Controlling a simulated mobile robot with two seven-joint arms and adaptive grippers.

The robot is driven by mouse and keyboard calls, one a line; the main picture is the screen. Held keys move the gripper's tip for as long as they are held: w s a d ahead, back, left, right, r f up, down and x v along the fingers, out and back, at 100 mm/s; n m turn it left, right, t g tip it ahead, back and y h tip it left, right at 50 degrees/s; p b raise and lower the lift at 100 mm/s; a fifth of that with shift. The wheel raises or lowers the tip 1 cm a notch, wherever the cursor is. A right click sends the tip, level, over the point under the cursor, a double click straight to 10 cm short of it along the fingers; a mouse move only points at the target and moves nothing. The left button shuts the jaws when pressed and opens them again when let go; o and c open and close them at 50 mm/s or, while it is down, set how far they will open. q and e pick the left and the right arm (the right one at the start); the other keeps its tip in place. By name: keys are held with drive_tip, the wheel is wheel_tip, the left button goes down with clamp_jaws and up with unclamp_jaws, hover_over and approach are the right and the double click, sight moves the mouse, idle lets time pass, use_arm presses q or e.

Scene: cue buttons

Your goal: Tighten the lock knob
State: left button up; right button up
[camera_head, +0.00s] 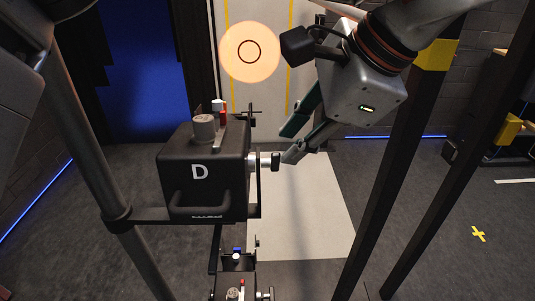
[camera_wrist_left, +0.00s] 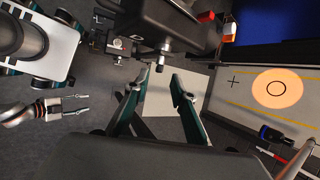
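A black box marked D (camera_head: 180,192) hangs in a bracket in the head view. A knob with a silver shaft and dark end (camera_head: 267,161), which looks like the lock knob, sticks out of its right side. In the left wrist view the knob (camera_wrist_left: 162,57) shows just beyond the fingertips, near the top middle. My left gripper (camera_head: 288,146) is open beside the knob, its two dark green fingers apart and nothing between them. In the left wrist view its fingers (camera_wrist_left: 158,90) are spread. My right gripper (camera_wrist_left: 80,108) appears small at the left of that view, its fingers apart and empty.
A second, similar fixture (camera_head: 238,285) sits below the box. A grey knob (camera_head: 204,128) and a red and white part (camera_head: 220,112) are on top of the box. Dark posts (camera_head: 400,150) stand at the right. A pale mat (camera_head: 315,210) lies on the floor.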

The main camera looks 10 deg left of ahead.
sight(275, 167)
use_arm(q)
drive_tip(key=x, duration=0.7)
drive_tip(key=shift+f, duration=0.15)
clamp_jaws()
